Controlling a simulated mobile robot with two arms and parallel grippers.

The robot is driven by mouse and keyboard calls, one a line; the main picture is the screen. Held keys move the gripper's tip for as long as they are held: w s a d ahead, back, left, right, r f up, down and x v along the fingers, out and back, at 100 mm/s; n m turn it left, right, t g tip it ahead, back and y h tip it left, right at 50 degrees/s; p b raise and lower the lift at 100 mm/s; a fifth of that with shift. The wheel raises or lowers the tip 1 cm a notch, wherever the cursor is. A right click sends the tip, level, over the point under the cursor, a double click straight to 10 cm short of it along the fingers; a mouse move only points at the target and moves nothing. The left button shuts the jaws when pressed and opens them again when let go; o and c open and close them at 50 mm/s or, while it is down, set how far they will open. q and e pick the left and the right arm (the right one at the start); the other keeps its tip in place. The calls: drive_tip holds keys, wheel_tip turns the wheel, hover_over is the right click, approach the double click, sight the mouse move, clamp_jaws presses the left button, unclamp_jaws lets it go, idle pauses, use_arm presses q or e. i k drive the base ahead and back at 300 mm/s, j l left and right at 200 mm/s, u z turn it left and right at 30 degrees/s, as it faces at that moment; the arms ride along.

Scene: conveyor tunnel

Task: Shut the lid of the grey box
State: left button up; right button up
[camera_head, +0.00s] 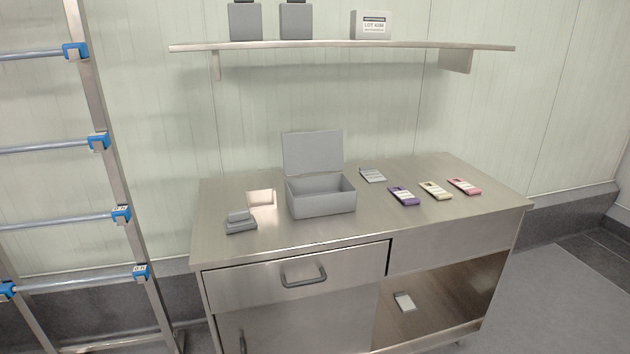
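The grey box (321,197) stands on the steel worktop, left of its middle. Its lid (312,152) is raised, standing nearly upright at the back edge, and the box's inside is visible from above. The part of the box floor that shows looks empty. Neither of my grippers shows in the head view.
The steel worktop (345,232) also holds a grey stapler-like item (240,222), a shiny square plate (261,198), a grey packet (372,175) and coloured packets (404,196). A wall shelf (340,45) hangs above. A ladder (112,165) stands left.

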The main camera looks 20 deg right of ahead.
sight(312, 151)
drive_tip(key=l+u, duration=0.3)
drive_tip(key=l, duration=0.45)
drive_tip(key=l+u, duration=0.3)
drive_tip(key=l, duration=0.45)
